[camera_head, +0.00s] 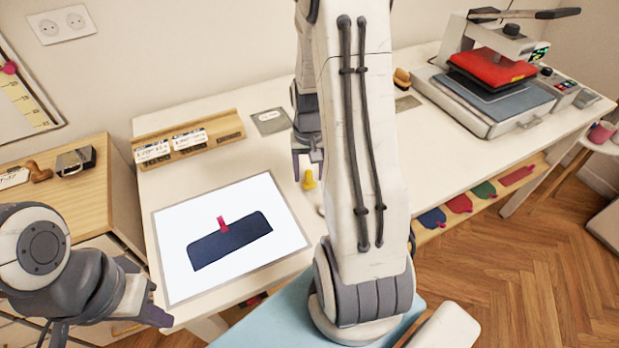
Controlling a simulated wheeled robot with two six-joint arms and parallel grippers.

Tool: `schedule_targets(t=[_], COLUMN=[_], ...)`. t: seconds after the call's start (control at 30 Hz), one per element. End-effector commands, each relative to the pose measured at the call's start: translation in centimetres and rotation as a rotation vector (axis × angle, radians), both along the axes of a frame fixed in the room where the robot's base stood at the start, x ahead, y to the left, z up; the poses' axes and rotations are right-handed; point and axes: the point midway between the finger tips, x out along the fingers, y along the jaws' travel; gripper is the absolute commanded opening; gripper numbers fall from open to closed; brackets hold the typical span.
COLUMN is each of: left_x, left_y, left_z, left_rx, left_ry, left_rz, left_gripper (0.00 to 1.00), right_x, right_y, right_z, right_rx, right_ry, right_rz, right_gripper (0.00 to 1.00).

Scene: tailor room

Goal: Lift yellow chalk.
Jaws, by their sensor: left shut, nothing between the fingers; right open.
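The yellow chalk (309,181) is a small piece standing on the white table, right of the lit white panel. My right gripper (308,164) points down just above and behind the chalk in the picture. Its fingers are open, one to each side of the chalk's top; I cannot tell whether they touch it. My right arm fills the middle of the view and hides part of the table. My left gripper (150,314) is at the lower left, in front of the table, far from the chalk, shut and empty.
The white panel (280,250) bears a navy fabric piece (230,242) with a pink clip. A wooden holder (187,140) and a grey card (270,121) lie behind. A heat press (495,85) stands at the back right. A wooden cabinet (60,195) is at left.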

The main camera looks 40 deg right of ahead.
Motion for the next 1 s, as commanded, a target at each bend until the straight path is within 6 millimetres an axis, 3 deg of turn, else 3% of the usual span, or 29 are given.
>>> schedule_targets(t=[0.1, 0.37, 0.5, 0.53, 1.0], left_x=[0.00, -0.01, -0.01, -0.01, 0.00], left_y=[0.00, 0.00, 0.00, 0.00, 0.00], left_z=[0.12, 0.09, 0.09, 0.09, -0.04], left_rx=[0.000, 0.000, 0.000, 0.000, 0.000], left_ry=[0.000, 0.000, 0.000, 0.000, 0.000], left_rz=[0.000, 0.000, 0.000, 0.000, 0.000], left_gripper=[0.00, 0.00, 0.00, 0.00, 0.00], right_x=[-0.01, 0.04, 0.04, 0.04, 0.11], right_y=[0.03, 0.02, 0.03, 0.03, -0.02], right_z=[-1.21, -1.46, -1.45, -1.45, -0.76], right_rx=[0.001, 0.000, 0.000, 0.000, -0.002], right_ry=[-0.001, -0.002, -0.002, -0.002, -0.005], right_rz=[0.001, 0.001, 0.001, 0.001, 0.001], right_gripper=[0.61, 0.61, 0.07, 0.00, 0.00])
